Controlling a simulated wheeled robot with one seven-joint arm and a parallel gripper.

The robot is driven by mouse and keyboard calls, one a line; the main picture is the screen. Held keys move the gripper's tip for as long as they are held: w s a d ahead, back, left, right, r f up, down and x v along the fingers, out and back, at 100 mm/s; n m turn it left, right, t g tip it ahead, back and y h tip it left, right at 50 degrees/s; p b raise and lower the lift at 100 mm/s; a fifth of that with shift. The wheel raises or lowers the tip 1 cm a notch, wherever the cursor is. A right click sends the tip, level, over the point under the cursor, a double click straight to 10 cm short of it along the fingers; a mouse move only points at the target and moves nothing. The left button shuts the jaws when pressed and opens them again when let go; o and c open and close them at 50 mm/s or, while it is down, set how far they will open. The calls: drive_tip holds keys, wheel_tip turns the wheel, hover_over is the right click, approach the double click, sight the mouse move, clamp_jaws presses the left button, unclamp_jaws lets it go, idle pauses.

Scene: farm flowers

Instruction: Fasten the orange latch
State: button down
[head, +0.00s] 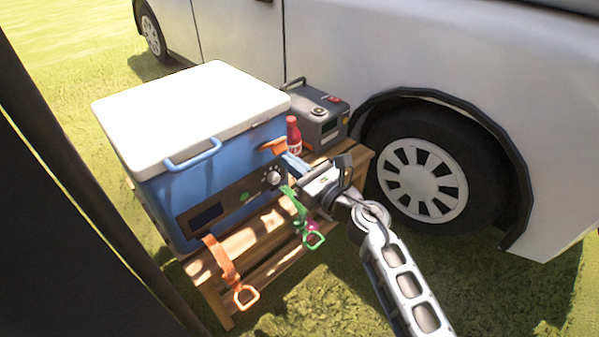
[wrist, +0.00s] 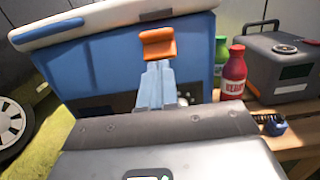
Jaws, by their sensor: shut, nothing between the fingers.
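The orange latch (wrist: 158,45) is on the side of the blue cooler (wrist: 100,75), just below the rim of its white lid (head: 190,105). In the head view the latch (head: 272,145) juts out from the cooler's right side, partly hidden. The lid lies over the top of the cooler. My gripper (wrist: 157,66) is shut and empty, with its pale blue fingertips directly below the latch's lower edge. I cannot tell whether they touch it. In the head view my gripper (head: 287,158) is at the cooler's front right corner.
The cooler stands on a wooden bench (head: 250,235) with an orange strap (head: 222,262) and a green strap (head: 297,205). A red bottle (wrist: 234,72), a green bottle (wrist: 220,50) and a grey box (wrist: 275,65) stand right of the latch. A white vehicle (head: 420,60) is close behind.

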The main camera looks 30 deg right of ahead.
drive_tip(key=shift+r+p, duration=0.25)
drive_tip(key=shift+p, duration=0.3)
drive_tip(key=shift+r+g+p, duration=0.15)
drive_tip(key=shift+g+p, duration=0.15)
drive_tip(key=shift+p, duration=0.5)
drive_tip(key=shift+w, duration=0.1)
